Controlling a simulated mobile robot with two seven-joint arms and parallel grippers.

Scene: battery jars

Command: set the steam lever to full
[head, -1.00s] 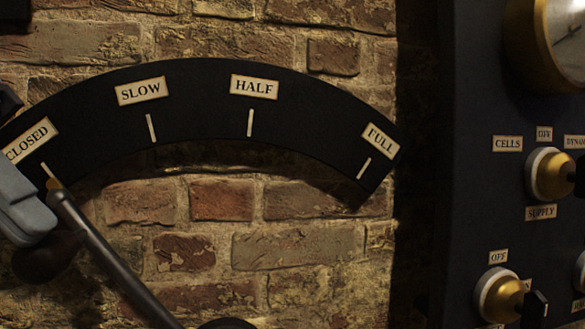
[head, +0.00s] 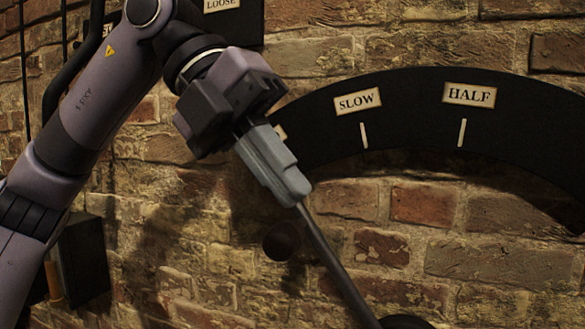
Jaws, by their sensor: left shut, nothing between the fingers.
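The steam lever (head: 335,260) is a dark rod slanting from the lower middle up to the left, with its upper end at my left gripper. My left gripper (head: 300,197) is shut with nothing between its fingers. Its tips are against or just in front of the rod's upper end, and I cannot tell which; they hide the lever's tip. The black curved scale (head: 410,115) shows the SLOW (head: 357,102) and HALF (head: 469,94) labels. The CLOSED label is almost wholly hidden behind the gripper, and FULL is out of view. My right gripper is not in view.
A dark round knob or shadow (head: 282,242) shows left of the rod. A dark box (head: 82,260) is on the brick wall at the left, partly behind my arm. A panel with a LOOSE label (head: 222,4) is at the top.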

